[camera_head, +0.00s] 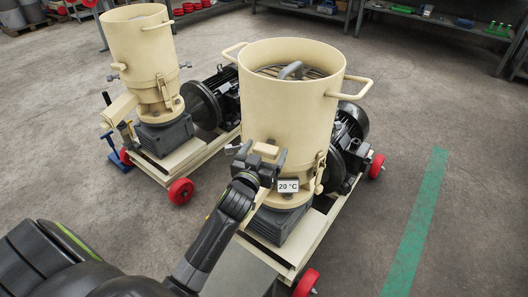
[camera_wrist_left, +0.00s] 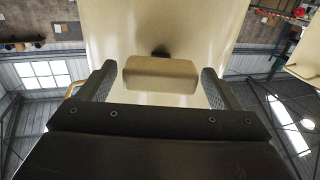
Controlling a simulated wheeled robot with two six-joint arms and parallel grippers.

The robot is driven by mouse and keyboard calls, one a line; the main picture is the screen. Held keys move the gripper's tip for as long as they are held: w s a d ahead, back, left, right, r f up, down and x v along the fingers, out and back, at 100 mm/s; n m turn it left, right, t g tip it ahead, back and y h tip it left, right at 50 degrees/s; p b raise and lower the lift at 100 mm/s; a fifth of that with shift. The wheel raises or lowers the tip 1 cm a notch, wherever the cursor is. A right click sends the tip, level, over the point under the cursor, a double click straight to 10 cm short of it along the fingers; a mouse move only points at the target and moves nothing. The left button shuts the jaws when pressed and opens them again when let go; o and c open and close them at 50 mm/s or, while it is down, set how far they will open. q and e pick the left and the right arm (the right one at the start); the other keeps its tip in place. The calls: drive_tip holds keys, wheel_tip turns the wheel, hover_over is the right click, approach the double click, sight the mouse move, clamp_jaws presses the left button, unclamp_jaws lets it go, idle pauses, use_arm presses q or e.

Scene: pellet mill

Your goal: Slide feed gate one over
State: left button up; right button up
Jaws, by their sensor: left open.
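The near cream pellet mill (camera_head: 289,105) is a round hopper drum with loop handles. A small cream block, which looks like the feed gate's handle (camera_head: 265,149), sticks out low on its front. My left gripper (camera_head: 262,157) is at this block with its fingers apart. In the left wrist view the block (camera_wrist_left: 162,75) sits between the two fingers, with a visible gap on each side. The gripper appears open and not closed on it. Which mill counts as one is not marked. My right gripper is not in view.
A second cream mill (camera_head: 143,55) stands at the back left on its own wheeled frame. A white 20 °C tag (camera_head: 288,186) shows beside my gripper. Black motors (camera_head: 348,140) sit behind the drums. Floor right of the near mill, with a green stripe (camera_head: 415,225), is clear.

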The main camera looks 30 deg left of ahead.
use_arm(q)
drive_tip(key=shift+s, duration=0.1)
drive_tip(key=s+d, duration=0.2)
drive_tip(key=s, duration=1.5)
drive_tip(key=shift+p, duration=0.35)
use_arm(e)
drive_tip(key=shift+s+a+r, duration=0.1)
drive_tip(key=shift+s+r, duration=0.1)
use_arm(q)
drive_tip(key=shift+d, duration=0.1)
drive_tip(key=shift+f, duration=0.1)
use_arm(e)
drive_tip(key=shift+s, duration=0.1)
